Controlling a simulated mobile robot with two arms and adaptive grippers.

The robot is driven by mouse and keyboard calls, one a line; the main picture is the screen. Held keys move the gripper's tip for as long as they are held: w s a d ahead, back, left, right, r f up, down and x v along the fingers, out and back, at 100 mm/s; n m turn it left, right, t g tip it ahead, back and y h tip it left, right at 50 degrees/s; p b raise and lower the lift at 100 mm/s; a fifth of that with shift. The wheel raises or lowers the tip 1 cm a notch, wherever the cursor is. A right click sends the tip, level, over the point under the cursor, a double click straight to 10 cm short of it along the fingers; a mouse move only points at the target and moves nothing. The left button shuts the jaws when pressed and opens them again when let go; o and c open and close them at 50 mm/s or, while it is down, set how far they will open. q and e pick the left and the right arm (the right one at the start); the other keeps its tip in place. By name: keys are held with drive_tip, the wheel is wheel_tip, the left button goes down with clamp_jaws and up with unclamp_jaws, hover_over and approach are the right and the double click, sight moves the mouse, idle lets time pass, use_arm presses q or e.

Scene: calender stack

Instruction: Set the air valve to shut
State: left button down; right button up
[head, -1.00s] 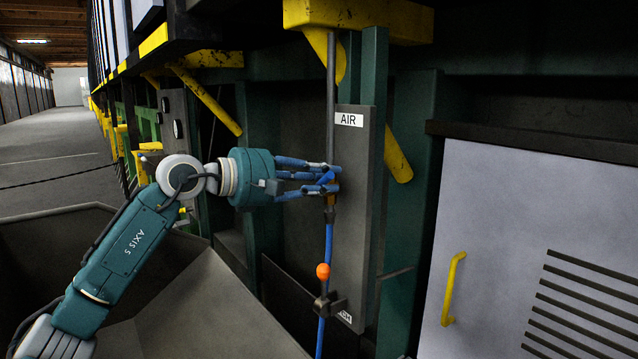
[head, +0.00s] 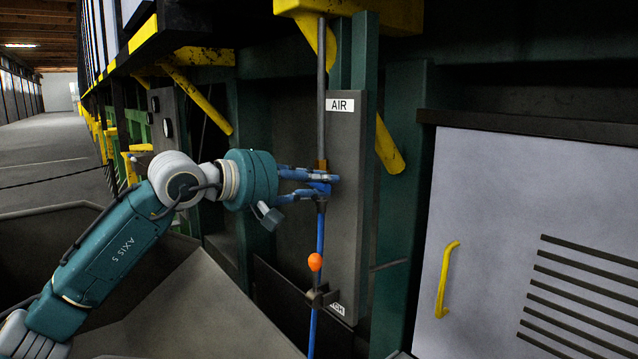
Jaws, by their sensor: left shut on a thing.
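A grey panel (head: 347,215) with a white "AIR" label (head: 340,105) stands upright on the green frame. A pipe runs down its left edge, grey above and blue below (head: 320,235). A small brass-coloured valve part (head: 322,165) shows on this pipe. My left gripper (head: 318,184) is just below it, its fingers shut on the blue valve handle (head: 321,189) in front of the pipe. The fingers hide most of the handle, so its exact angle is unclear. My right gripper is not in view.
An orange ball (head: 315,262) and a dark bracket (head: 322,297) are lower on the pipe. A pale cabinet (head: 500,230) with a yellow handle (head: 446,280) stands at right. Yellow braces (head: 388,146) flank the panel. A grey sloped surface (head: 210,310) lies below my arm.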

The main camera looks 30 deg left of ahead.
use_arm(q)
drive_tip(key=shift+d+f, duration=0.2)
drive_tip(key=shift+f, duration=0.4)
drive_tip(key=c, duration=1.7)
unclamp_jaws()
drive_tip(key=shift+c, duration=0.2)
drive_tip(key=shift+o, duration=0.8)
drive_tip(key=shift+s+r, duration=0.2)
drive_tip(key=shift+w+a, duration=0.15)
drive_tip(key=shift+r, duration=0.1)
